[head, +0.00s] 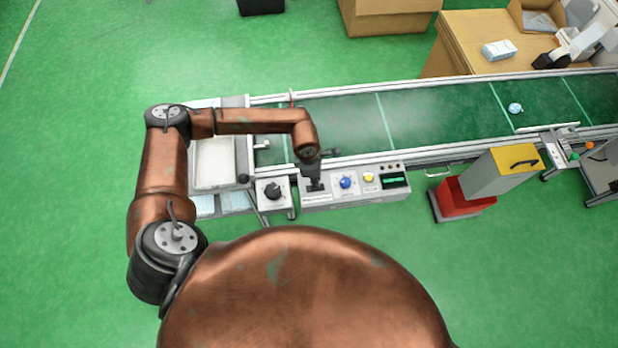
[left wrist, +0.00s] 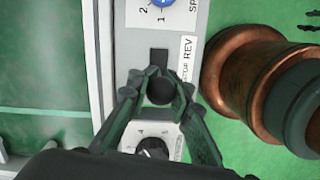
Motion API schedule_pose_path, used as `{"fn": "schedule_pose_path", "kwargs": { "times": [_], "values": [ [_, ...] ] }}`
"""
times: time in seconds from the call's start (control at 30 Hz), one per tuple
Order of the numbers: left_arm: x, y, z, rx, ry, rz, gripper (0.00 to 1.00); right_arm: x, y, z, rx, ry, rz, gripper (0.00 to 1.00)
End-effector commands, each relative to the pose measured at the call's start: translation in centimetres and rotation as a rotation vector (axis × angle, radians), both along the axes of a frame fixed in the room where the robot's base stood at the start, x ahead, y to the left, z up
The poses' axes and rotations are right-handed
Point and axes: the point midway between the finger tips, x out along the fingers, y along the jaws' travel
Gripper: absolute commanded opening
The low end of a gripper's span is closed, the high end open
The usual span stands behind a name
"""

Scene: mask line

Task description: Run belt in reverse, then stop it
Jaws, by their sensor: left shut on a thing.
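The green conveyor belt (head: 440,115) with pale cross lines runs across the head view. At its near edge is a grey control panel (head: 318,197), also in the left wrist view (left wrist: 198,20). My left gripper (head: 314,183) is over the panel's left part. In the left wrist view its fingers (left wrist: 160,92) are shut around a black lever knob (left wrist: 159,90). A dark slot (left wrist: 159,58) shows beyond the knob, beside the labels REV and STOP, the latter partly covered. The lever's exact position is hard to tell. My right gripper is not in view.
The panel also has a blue knob (head: 346,183), a yellow button (head: 369,177) and a display (head: 396,180). A black rotary knob (head: 272,190) sits left of it. A small pale-blue item (head: 515,108) lies on the belt.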

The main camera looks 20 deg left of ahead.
Motion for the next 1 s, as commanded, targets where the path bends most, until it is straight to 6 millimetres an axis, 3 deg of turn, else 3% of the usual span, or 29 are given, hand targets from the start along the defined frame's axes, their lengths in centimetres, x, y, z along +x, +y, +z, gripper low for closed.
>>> {"fn": "schedule_pose_path", "kwargs": {
  "times": [0.47,0.5,0.8,1.0],
  "values": [
    [0.19,-0.36,0.08,-0.016,-0.012,-0.01,0.0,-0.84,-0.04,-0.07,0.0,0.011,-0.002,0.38],
    [0.19,-0.36,0.08,-0.016,-0.012,-0.01,0.17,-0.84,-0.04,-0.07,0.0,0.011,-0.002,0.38],
    [0.11,-0.32,0.03,-0.015,-0.01,-0.009,0.38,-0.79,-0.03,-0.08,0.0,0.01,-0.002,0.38],
    [0.08,-0.31,0.0,-0.015,-0.01,-0.009,0.38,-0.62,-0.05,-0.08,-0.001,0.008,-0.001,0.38]
  ]
}}
